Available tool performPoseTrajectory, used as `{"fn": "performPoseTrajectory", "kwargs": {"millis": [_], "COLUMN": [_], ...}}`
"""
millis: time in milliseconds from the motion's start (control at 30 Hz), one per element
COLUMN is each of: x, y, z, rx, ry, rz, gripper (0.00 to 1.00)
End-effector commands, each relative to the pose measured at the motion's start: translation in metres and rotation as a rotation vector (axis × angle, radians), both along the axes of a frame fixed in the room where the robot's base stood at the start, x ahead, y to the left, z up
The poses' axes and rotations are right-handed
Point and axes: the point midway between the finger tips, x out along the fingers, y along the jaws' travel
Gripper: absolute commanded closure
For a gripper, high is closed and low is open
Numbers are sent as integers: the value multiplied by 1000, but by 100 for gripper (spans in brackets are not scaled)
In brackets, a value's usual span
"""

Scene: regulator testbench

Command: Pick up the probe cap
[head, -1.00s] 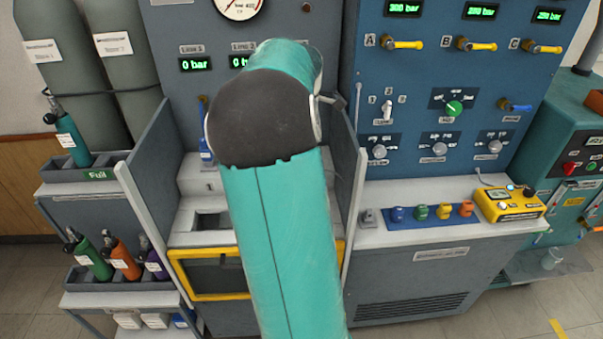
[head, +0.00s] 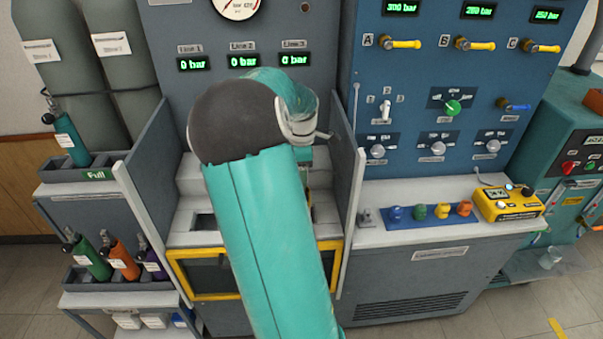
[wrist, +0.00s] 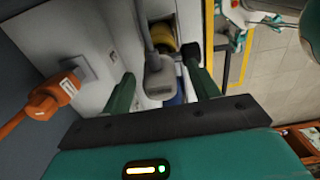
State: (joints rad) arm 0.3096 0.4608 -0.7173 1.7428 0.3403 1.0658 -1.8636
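I cannot clearly tell which thing is the probe cap. In the wrist view, my gripper (wrist: 160,64) is open, with its two dark green fingers wide apart. A grey blocky piece (wrist: 159,78) on a grey stem shows between the fingers, with no visible contact. A yellow round part (wrist: 163,38) and a blue part (wrist: 175,98) show behind it. In the head view my teal arm reaches into the bay of the test bench and hides my gripper. A row of small coloured caps stands on the right ledge: blue (head: 395,214), green (head: 419,212), yellow (head: 441,211) and orange (head: 463,208).
A grey side panel (head: 346,200) bounds the bay on the right and another (head: 152,180) on the left. An orange piece with a white label (wrist: 48,102) lies left of my gripper. A yellow meter (head: 508,202) stands on the ledge. Bottles (head: 124,258) stand in racks at left.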

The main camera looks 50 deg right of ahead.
Motion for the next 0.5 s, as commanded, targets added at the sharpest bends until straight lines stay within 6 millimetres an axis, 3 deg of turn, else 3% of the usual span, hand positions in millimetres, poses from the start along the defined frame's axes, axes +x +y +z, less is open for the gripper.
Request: {"fn": "performPoseTrajectory", "kwargs": {"millis": [33, 233, 500], "x": [0, 0, 0], "y": [0, 0, 0], "z": [0, 0, 3], "rx": [0, 0, 0], "ry": [0, 0, -1], "rz": [0, 0, 0], "gripper": [50, 88, 92]}}
